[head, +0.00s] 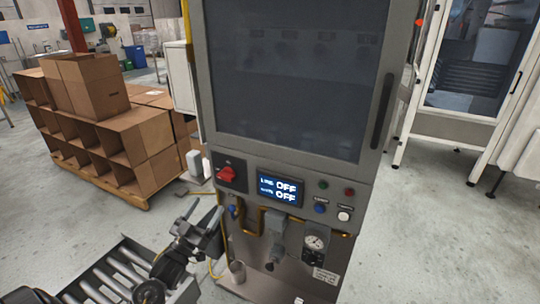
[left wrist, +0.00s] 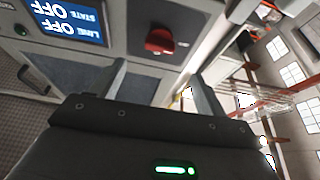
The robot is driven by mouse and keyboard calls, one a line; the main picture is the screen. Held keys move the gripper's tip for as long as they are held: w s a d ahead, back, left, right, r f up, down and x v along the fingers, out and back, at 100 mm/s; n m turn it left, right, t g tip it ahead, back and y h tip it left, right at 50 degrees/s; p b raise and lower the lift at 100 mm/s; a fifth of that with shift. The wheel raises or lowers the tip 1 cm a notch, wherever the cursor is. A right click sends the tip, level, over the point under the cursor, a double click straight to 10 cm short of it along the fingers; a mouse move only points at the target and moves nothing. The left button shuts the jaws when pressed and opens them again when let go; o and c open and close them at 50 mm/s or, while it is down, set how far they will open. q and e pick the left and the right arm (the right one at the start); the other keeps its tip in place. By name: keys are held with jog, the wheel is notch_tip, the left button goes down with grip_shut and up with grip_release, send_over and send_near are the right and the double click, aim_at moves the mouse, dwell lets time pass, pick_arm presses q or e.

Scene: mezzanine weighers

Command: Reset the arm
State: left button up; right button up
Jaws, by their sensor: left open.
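My left gripper (head: 204,212) is in the lower left of the head view, in front of the lower part of a grey machine cabinet (head: 226,125). Its two fingers are apart with nothing between them. In the left wrist view the left gripper (left wrist: 158,70) is also open and empty. The cabinet's red rotary switch (head: 227,174) is above the gripper in the head view; the red switch shows beyond the fingers in the left wrist view (left wrist: 160,40). The display (head: 281,188) reads OFF on two lines. My right gripper is not in view.
A roller conveyor (head: 112,272) lies at the lower left. Stacked cardboard boxes (head: 140,150) stand on a pallet behind it. Buttons (head: 343,215) and a gauge (head: 315,242) are on the cabinet front. A white-framed enclosure (head: 455,125) stands at the right. The floor at the lower right is clear.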

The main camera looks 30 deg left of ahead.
pick_arm(q)
notch_tip(320, 180, down, 19)
jog(key=a+g+y, duration=0.2)
jog(key=g, duration=0.4)
jog(key=s+d+f+g, duration=0.2)
jog(key=s+f+g, duration=0.15)
jog(key=f, duration=0.55)
jog(key=s+d+f+g, duration=0.1)
jog(key=s+f+g, duration=0.1)
jog(key=s+f, duration=0.5)
jog(key=s+d+f+m+g+h, duration=0.1)
jog(key=s+d+f+g, duration=0.15)
jog(key=s+f, duration=0.45)
jog(key=s+d+f+m+g+h, duration=0.15)
jog(key=s+d+f, duration=0.3)
jog(key=f, duration=0.45)
jog(key=s+d+f+g, duration=0.3)
jog(key=s+d+f, duration=0.1)
jog(key=s, duration=0.6)
jog(key=s+d+f+g+b, duration=0.1)
jog(key=s+d+f+g, duration=0.2)
jog(key=s, duration=0.8)
notch_tip(320, 180, down, 2)
jog(key=d, duration=0.3)
jog(key=shift+s, duration=0.15)
jog(key=shift+m, duration=0.25)
jog(key=shift+c, duration=0.3)
